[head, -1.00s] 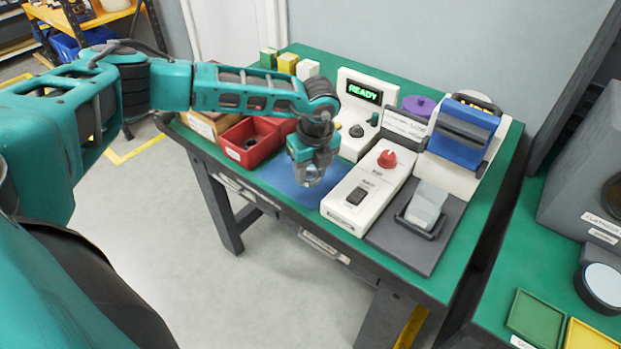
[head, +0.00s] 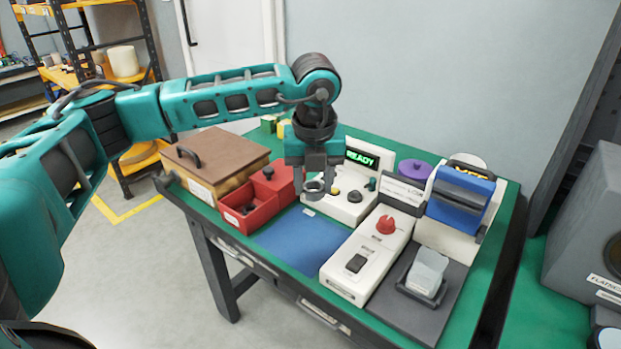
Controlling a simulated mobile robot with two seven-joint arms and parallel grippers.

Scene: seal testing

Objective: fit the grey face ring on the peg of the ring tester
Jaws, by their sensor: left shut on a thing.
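My left gripper (head: 315,184) is shut on the grey face ring (head: 315,187), a small ring at its fingertips. The gripper covers the tester's left part. The ring appears apart from the tester. My right gripper is not in view.
A red bin (head: 243,221) with dark parts and a brown-lidded box (head: 215,165) stand to the left. A blue mat (head: 302,241) lies clear below the gripper. A white unit with a red knob (head: 386,224) and a blue-fronted machine (head: 459,203) stand right.

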